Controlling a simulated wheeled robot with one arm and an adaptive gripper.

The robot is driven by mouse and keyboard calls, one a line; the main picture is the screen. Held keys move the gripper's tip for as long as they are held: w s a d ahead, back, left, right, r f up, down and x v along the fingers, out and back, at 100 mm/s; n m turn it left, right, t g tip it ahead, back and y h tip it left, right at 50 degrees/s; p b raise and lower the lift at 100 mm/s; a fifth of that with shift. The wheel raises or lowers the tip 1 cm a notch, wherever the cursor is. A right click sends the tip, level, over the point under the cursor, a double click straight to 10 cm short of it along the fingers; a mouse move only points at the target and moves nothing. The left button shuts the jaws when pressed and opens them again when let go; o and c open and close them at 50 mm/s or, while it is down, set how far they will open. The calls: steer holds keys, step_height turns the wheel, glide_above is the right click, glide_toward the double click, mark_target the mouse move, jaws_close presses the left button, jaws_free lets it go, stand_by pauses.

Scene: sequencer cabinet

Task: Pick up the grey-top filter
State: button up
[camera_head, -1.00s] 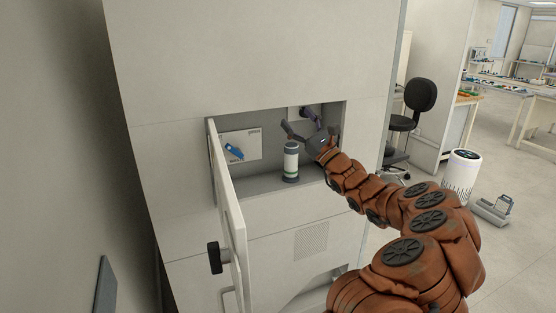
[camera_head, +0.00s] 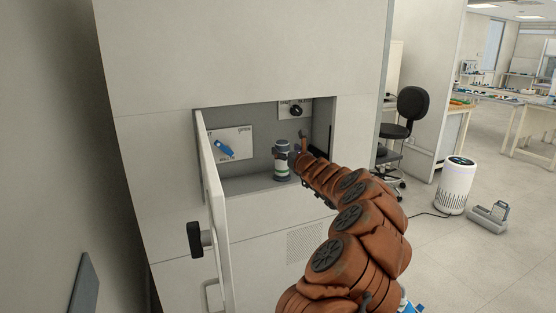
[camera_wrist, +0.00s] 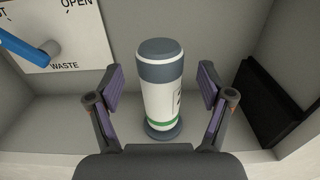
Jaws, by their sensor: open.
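The grey-top filter (camera_head: 281,160) is a white cylinder with a dark grey cap, a green band and a grey base. It stands upright on the floor of the open cabinet recess. In the wrist view the filter (camera_wrist: 161,88) stands between the two fingers of my gripper (camera_wrist: 161,92), with a gap on each side. My gripper (camera_head: 294,152) is open at the filter's right side in the head view, and its fingers are partly hidden there.
A panel (camera_head: 231,143) with a blue lever (camera_head: 224,149) is on the recess back wall. A black knob (camera_head: 296,111) is at upper right. The open cabinet door (camera_head: 213,200) stands at left. A dark flat piece (camera_wrist: 272,113) leans at the recess's right side.

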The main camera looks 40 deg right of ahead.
steer(key=shift+w+d, duration=0.1)
steer(key=shift+w, duration=0.6)
steer(key=shift+f+p+x, duration=0.15)
steer(key=shift+p+x, duration=0.4)
steer(key=shift+x, duration=0.2)
steer(key=shift+f+p+x, duration=0.1)
steer(key=shift+p+x, duration=0.4)
steer(key=shift+x, duration=0.25)
steer(key=shift+p+x, duration=0.45)
steer(key=shift+x, duration=0.65)
steer(key=shift+d, duration=0.1)
jaws_close()
